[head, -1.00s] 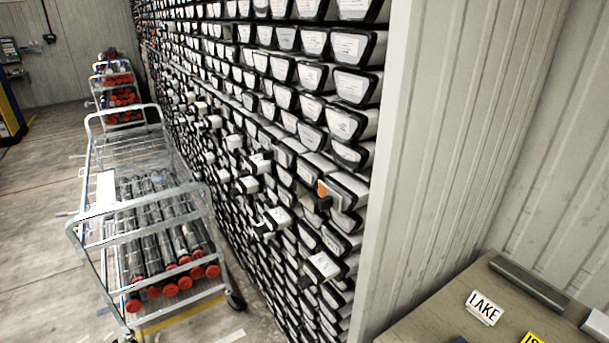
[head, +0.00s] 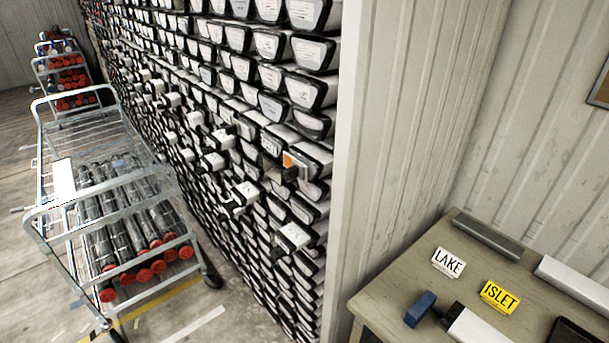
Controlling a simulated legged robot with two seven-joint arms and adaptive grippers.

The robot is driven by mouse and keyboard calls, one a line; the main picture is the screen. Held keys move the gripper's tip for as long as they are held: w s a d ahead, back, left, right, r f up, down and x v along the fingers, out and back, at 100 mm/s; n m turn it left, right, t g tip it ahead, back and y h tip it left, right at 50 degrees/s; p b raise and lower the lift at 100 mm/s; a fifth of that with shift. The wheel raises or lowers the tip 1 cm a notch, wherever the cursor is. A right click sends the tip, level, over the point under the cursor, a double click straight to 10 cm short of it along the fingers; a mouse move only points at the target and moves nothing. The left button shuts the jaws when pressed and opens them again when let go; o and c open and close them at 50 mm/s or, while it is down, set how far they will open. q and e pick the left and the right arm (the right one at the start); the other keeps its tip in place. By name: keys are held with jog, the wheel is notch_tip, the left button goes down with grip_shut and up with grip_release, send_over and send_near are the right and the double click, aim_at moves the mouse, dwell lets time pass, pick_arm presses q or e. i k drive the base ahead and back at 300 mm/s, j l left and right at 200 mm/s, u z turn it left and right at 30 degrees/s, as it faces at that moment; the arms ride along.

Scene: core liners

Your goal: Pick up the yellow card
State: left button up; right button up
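The yellow card (head: 499,297) reads "ISLET" in black letters. It lies on the wooden table (head: 390,300) at the lower right of the head view, and its whole face shows. A white card (head: 448,262) reading "LAKE" lies to its left and a little farther back. Neither of my grippers is in view.
A blue-headed tool (head: 420,309) and a white box-like piece (head: 478,328) lie near the yellow card. Grey and white bars lie along the table's back. A wall of core liners (head: 240,130) stands left, with a metal cart (head: 110,215) before it.

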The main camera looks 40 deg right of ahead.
aim_at(501, 299)
jog(key=z, duration=2.8)
